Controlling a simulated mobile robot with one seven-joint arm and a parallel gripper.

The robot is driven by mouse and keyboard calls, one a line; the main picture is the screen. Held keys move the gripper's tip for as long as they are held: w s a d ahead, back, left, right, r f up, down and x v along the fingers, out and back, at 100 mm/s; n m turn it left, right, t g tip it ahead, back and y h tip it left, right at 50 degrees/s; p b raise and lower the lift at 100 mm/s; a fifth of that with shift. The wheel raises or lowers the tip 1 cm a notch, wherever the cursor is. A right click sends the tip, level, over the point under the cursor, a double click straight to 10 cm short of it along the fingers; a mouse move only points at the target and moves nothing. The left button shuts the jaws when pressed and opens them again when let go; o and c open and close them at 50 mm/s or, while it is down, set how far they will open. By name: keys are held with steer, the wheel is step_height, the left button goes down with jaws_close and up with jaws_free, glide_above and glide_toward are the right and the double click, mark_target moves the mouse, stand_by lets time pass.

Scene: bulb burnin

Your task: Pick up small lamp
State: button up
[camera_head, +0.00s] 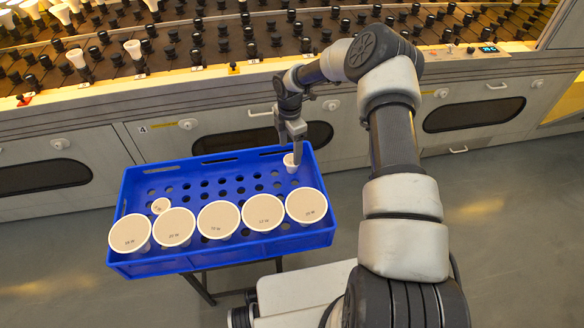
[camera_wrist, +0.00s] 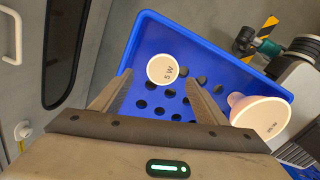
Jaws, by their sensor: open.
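A small lamp (camera_head: 290,162) with a round pale face stands in the back right corner of the blue crate (camera_head: 222,253). It also shows in the wrist view (camera_wrist: 166,69), its face marked with a 5 and a W. My gripper (camera_head: 294,151) points down at it in the head view. In the wrist view my gripper (camera_wrist: 158,84) is open, with the lamp's face between or just beyond the fingertips. I see no clear contact. A second small lamp (camera_head: 161,206) sits at the crate's left, behind the large lamps.
Several large lamps, one of them at the right end (camera_head: 307,205), line the crate's front side. One shows close to my right finger in the wrist view (camera_wrist: 262,114). The crate's middle and back are clear. A bench with rows of sockets (camera_head: 250,40) stands behind the crate.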

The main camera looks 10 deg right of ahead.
mark_target(291, 160)
steer(key=f+b, duration=0.1)
steer(key=f, duration=0.2)
steer(key=f+b, duration=0.1)
steer(key=f, duration=0.2)
steer(key=shift+s+d+f, duration=0.1)
steer(key=shift+s+f, duration=0.1)
steer(key=shift+f, duration=0.2)
steer(key=c, duration=1.1)
